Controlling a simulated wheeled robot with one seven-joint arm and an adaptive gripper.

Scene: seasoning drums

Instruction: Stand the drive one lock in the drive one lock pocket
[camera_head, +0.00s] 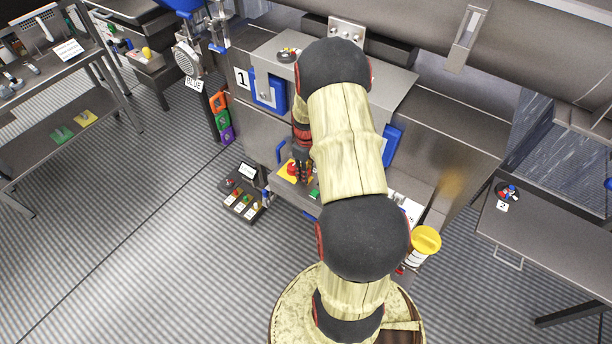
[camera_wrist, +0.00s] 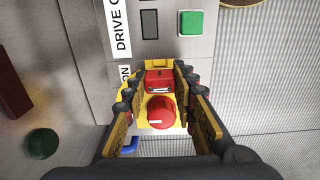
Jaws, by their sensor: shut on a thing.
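My gripper (camera_wrist: 160,75) is shut on a small red block-like thing with a silvery part, which looks like the drive one lock (camera_wrist: 159,84). In the wrist view it is between the fingertips, over a yellow plate (camera_wrist: 128,88) with a round red knob (camera_wrist: 161,112). I cannot tell whether the lock touches the plate. In the head view my gripper (camera_head: 305,178) is low at the machine's front panel, and the lock is not clear.
A square green button (camera_wrist: 191,23) is near the label. Blue handles (camera_head: 392,145) stick out nearby. Table 2 (camera_head: 540,235) is far right.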

